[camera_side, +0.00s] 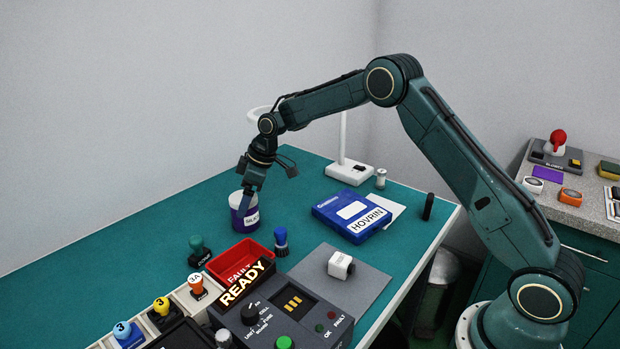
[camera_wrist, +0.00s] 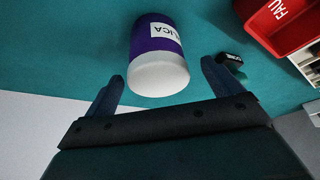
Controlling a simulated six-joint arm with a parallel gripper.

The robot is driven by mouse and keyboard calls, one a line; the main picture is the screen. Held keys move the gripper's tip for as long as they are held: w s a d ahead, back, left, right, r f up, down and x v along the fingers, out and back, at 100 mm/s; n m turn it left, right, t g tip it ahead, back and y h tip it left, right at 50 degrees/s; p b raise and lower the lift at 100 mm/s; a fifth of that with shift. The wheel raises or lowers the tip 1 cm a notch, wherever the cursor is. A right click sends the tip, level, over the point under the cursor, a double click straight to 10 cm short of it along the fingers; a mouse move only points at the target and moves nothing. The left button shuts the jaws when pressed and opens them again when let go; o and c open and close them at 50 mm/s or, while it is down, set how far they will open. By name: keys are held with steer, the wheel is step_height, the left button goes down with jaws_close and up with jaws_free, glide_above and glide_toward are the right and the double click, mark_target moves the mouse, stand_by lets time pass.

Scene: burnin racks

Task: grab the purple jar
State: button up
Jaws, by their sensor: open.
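The purple jar (camera_side: 237,217) stands upright on the green table in the side view, with a white label and a pale top. It also shows in the wrist view (camera_wrist: 155,47), where its white lid faces me and part of the label reads "LICA". My gripper (camera_side: 247,200) is at the jar in the side view, its fingers in front of part of it. In the wrist view my gripper (camera_wrist: 162,72) is open, with one finger to the left and one to the right of the jar's lid end. I cannot tell whether a finger touches it.
A red tray (camera_side: 240,262) marked "FAULT" lies close to the jar. A green-knobbed stamp (camera_side: 198,250) and a blue one (camera_side: 281,240) stand nearby. A blue box (camera_side: 350,216) and a white lamp base (camera_side: 349,172) are to the right. The table left of the jar is clear.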

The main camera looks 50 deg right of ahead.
steer(key=shift+x, duration=2.4)
steer(key=shift+d, duration=0.1)
steer(key=c, duration=1.2)
steer(key=shift+o, duration=0.2)
steer(key=shift+r, duration=0.15)
step_height(320, 180, up, 20)
